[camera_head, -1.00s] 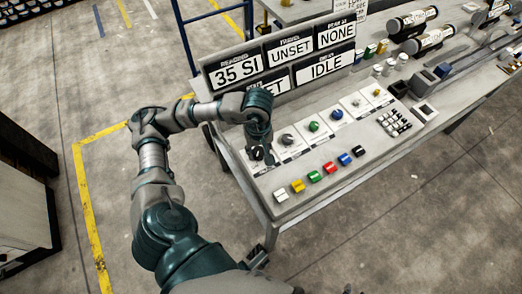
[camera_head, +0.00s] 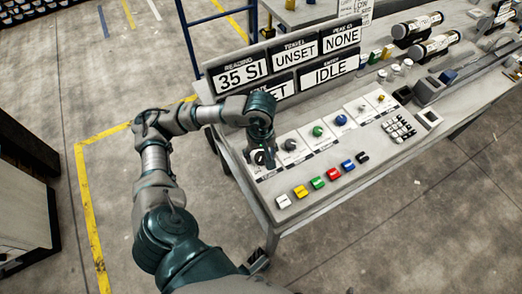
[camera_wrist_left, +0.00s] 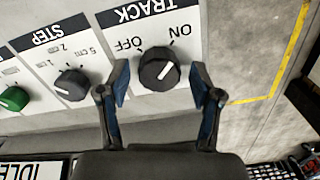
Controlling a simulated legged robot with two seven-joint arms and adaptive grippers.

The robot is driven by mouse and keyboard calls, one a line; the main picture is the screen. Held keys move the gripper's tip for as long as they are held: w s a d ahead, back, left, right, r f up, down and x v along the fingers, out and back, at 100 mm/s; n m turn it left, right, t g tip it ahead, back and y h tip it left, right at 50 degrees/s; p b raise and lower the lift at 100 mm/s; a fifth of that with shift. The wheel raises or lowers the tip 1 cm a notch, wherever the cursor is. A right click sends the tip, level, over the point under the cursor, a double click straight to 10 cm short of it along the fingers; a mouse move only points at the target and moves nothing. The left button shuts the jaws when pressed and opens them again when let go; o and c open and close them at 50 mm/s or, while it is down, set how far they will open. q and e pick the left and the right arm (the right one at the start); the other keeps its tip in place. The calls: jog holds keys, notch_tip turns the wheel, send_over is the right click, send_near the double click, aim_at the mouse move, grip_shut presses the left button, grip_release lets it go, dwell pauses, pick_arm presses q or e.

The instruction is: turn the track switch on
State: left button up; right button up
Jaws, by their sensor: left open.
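The black round TRACK knob (camera_wrist_left: 158,70) fills the middle of the left wrist view, with OFF and ON printed above it. Its white mark slants from lower left to upper right, its upper end toward the ON side. In the head view the knob (camera_head: 258,158) sits at the console's near left end, partly covered by my gripper. My left gripper (camera_wrist_left: 160,88) is open, with one blue-padded finger on each side of the knob. I see a gap at both sides. In the head view the left gripper (camera_head: 264,152) points down at the knob. My right gripper is out of view.
The STEP knob (camera_wrist_left: 71,84) is beside the TRACK knob. A row of coloured buttons (camera_head: 333,175) runs along the console's front edge. Display panels (camera_head: 296,55) stand behind the knobs. Yellow floor tape (camera_head: 85,210) marks open floor on the left.

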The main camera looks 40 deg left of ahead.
aim_at(261, 154)
pick_arm(q)
notch_tip(261, 154, up, 12)
dwell(0.6)
jog(key=shift+w+f, duration=0.1)
dwell(0.4)
